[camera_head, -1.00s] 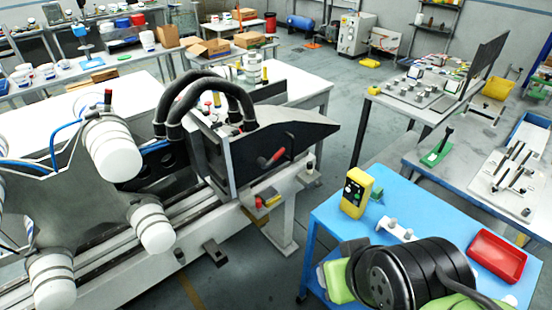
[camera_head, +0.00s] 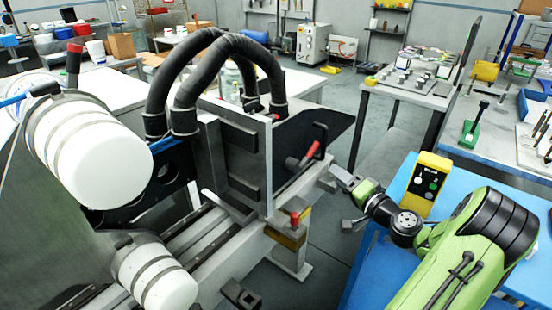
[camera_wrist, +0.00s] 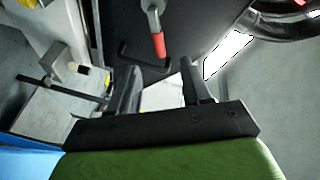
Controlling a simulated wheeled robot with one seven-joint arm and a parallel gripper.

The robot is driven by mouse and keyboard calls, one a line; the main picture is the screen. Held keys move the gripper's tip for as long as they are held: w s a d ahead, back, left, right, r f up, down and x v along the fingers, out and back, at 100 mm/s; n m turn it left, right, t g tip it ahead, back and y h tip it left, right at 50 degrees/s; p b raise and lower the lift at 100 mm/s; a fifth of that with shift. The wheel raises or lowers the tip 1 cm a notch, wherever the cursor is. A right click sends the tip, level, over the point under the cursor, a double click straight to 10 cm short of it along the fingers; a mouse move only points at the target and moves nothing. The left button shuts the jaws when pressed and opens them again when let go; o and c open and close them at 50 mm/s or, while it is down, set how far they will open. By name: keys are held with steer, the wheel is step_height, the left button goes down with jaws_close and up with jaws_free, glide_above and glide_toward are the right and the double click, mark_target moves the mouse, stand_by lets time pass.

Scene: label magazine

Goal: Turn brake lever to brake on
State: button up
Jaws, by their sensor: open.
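A lever with a red grip and a metal arm (camera_head: 309,156) is mounted on the side of the dark machine housing (camera_head: 322,135). In the wrist view the same lever (camera_wrist: 157,42) hangs at the top middle, with its red end toward my fingers. My gripper (camera_head: 347,202) is to the right of and below the lever in the head view. Its two fingers (camera_wrist: 160,85) are spread with nothing between them. The red grip lies just beyond the fingertips, apart from them. No brake marking is readable.
A red knob (camera_head: 294,218) on a yellow and grey block stands below the lever. A yellow control box (camera_head: 428,180) stands on the blue table (camera_head: 402,170) behind my arm. Thick black hoses (camera_head: 235,60) arch over the housing. Grey floor shows right of the machine.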

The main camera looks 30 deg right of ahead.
mark_target(315, 151)
steer(key=shift+m+t+h, duration=0.3)
steer(key=shift+m, duration=0.1)
steer(key=w, duration=0.5)
steer(key=w+d, duration=0.1)
steer(key=w, duration=0.4)
steer(key=w+d, duration=0.1)
steer(key=w, duration=0.4)
steer(key=shift+w+d, duration=0.1)
steer(key=shift+d, duration=0.15)
jaws_close()
